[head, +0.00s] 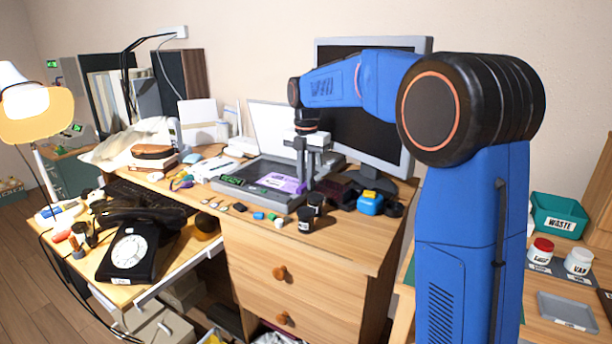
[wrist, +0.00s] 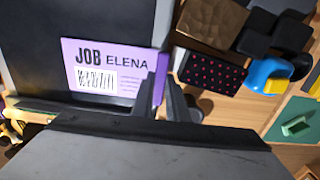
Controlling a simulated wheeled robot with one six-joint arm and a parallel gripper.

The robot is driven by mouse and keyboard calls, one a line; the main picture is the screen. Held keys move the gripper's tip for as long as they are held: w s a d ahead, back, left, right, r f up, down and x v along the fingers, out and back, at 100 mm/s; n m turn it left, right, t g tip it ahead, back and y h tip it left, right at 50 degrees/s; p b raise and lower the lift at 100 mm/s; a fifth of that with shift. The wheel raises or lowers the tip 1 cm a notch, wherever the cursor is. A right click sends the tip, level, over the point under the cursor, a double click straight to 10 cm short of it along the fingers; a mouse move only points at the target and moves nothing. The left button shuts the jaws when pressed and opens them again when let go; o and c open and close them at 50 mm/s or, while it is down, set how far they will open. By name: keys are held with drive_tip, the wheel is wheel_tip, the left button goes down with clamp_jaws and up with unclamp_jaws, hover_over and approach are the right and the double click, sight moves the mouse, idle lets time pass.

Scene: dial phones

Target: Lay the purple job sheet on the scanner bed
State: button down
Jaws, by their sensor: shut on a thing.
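The purple job sheet (wrist: 110,70) reads "JOB ELENA" and carries a white barcode panel. My gripper (wrist: 168,88) is shut on the sheet's right edge. The sheet also shows in the head view (head: 284,184), over the right front part of the scanner bed (head: 246,173). In the wrist view the dark scanner bed (wrist: 95,18) shows behind and left of the sheet. I cannot tell whether the sheet touches the bed. My gripper (head: 306,180) points down at the scanner's right side in the head view.
A white scanner lid (head: 270,130) stands open at the back. A monitor (head: 345,120) is behind my arm. Dark jars (head: 306,222), a blue and yellow item (head: 370,203) and small loose pieces crowd the desk's front edge. A black dial phone (head: 130,252) sits left.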

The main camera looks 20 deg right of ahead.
drive_tip(key=c, duration=1.7)
unclamp_jaws()
drive_tip(key=shift+o, duration=0.2)
